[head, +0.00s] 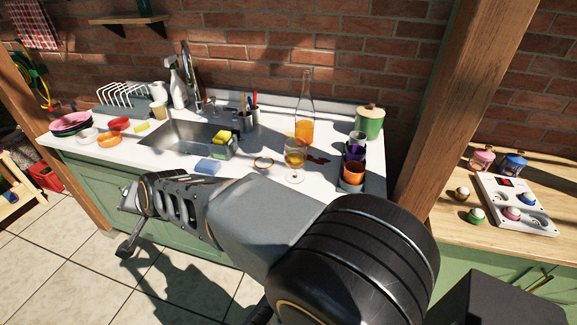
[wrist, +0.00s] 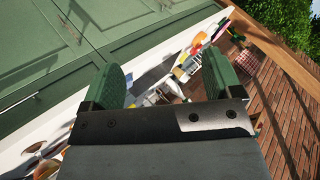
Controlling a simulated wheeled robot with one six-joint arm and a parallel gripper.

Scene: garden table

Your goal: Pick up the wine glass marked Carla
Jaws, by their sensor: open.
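A stemmed glass (head: 295,158) with amber liquid stands upright on the white counter (head: 235,175), right of the sink. No name can be read on it at this size. My gripper (head: 125,222) is in front of the counter, far to the left of the glass and well apart from it. In the wrist view my gripper (wrist: 163,82) shows two green pads spread apart with nothing held between them. Some glassy shapes at the lower left of the wrist view are too unclear to name.
A tall bottle (head: 304,110) with orange liquid stands just behind the glass. Stacked cups (head: 353,172) and a green canister (head: 369,122) are to its right. A ring (head: 263,163) and blue sponge (head: 207,166) lie to its left, near the sink (head: 185,135). A wooden post (head: 470,90) rises further right.

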